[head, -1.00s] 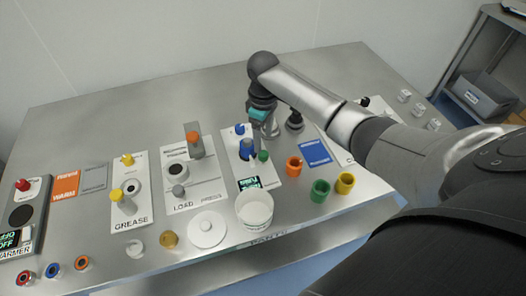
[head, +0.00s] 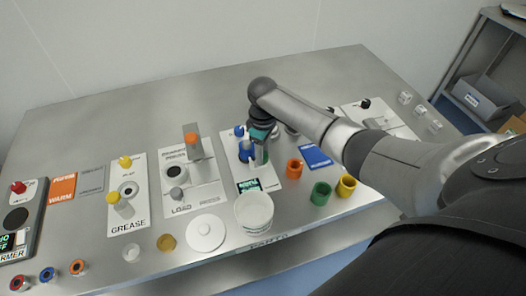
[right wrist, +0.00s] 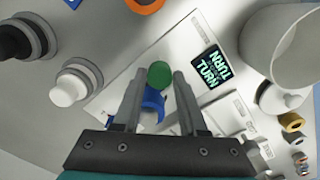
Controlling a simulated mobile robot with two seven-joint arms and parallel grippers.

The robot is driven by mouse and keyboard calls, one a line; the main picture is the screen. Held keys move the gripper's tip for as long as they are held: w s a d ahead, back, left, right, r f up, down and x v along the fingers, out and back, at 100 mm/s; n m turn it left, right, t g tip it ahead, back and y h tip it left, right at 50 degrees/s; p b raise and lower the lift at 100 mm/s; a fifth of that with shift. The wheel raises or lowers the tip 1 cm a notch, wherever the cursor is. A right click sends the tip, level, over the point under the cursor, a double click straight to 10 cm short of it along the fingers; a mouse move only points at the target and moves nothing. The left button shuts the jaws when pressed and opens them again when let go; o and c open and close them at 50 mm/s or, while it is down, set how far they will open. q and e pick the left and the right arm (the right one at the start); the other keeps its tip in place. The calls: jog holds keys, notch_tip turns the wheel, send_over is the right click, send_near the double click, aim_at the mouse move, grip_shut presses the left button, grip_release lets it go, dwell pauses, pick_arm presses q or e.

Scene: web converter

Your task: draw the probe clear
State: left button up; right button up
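A green round-topped piece (right wrist: 159,75), which may be the probe, stands on the white panel with the "TURN" display (right wrist: 212,62). Beside it is a blue part (right wrist: 152,107), which also shows in the head view (head: 244,153). My right gripper (right wrist: 159,82) is over this panel, its two fingers spread either side of the green top, with a small gap showing on each side. In the head view my right gripper (head: 261,158) points down and mostly hides the green piece. My left gripper is not in view.
A white tub (head: 254,212) stands just in front of the panel. Orange (head: 294,169), green (head: 320,194) and yellow (head: 346,186) rings stand to the right. A blue knob (head: 239,131) is behind the blue part. Press and grease stations are to the left.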

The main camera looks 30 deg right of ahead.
grip_shut()
dwell(1.0)
